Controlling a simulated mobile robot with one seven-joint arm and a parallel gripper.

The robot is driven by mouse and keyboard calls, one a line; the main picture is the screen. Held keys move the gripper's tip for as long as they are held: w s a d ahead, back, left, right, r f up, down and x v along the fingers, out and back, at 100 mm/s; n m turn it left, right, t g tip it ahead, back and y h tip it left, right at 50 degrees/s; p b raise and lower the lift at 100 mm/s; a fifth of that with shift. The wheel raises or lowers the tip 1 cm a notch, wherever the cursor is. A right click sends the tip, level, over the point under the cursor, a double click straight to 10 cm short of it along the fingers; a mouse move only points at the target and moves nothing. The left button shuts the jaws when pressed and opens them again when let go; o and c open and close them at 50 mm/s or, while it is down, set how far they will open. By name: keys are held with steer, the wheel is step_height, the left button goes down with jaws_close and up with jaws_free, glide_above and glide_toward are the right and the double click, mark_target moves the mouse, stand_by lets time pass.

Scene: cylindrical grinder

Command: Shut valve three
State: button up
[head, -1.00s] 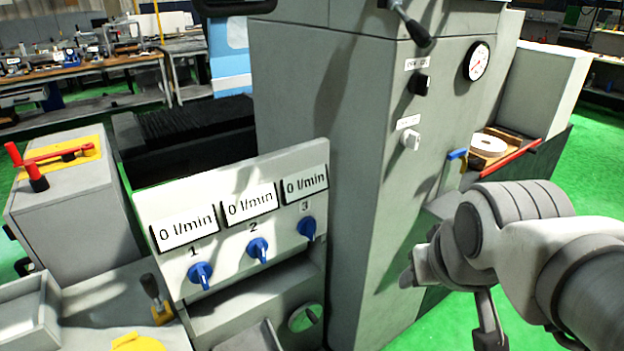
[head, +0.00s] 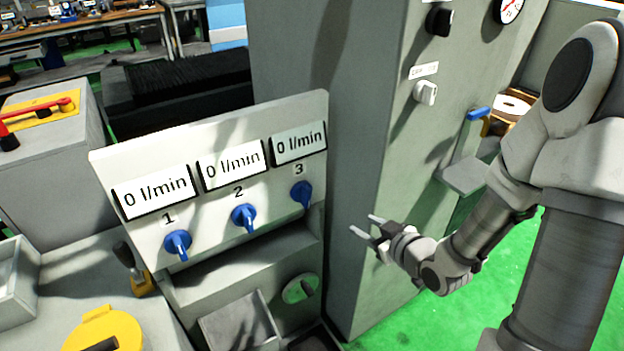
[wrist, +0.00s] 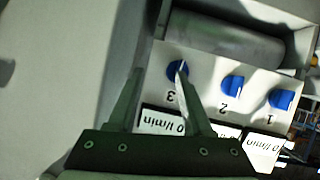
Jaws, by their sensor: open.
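Valve three is a blue knob (head: 302,194) under the number 3 at the right end of a white sloping panel (head: 110,172). The display above it (head: 299,144) reads 0 l/min. My gripper (head: 363,225) is open and empty, to the right of valve three and a little lower in the head view, apart from it. In the wrist view the panel is upside down, and valve three (wrist: 177,69) shows beyond the open fingers (wrist: 158,80), close to the tip of the right finger.
Valve one (head: 178,244) and valve two (head: 243,217) are matching blue knobs to the left, their displays also at 0 l/min. A tall grey cabinet (head: 375,150) stands right beside the panel, behind my gripper. A yellow round lid (head: 102,330) lies at lower left.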

step_height(320, 180, down, 2)
steer(key=s+a+m+t+y+b, duration=0.1)
steer(key=s+a+t+y, duration=0.1)
steer(key=a+y, duration=0.1)
steer(key=m+t+y+b, duration=0.1)
steer(key=t+b, duration=0.1)
steer(key=b, duration=1)
glide_toward(310, 194)
steer(key=b+x, duration=0.1)
steer(key=x, duration=0.8)
steer(key=shift+w+a+f, duration=0.1)
steer(key=shift+w+a, duration=0.15)
steer(key=shift+w, duration=0.05)
steer(key=shift+c, duration=0.3)
jaws_close()
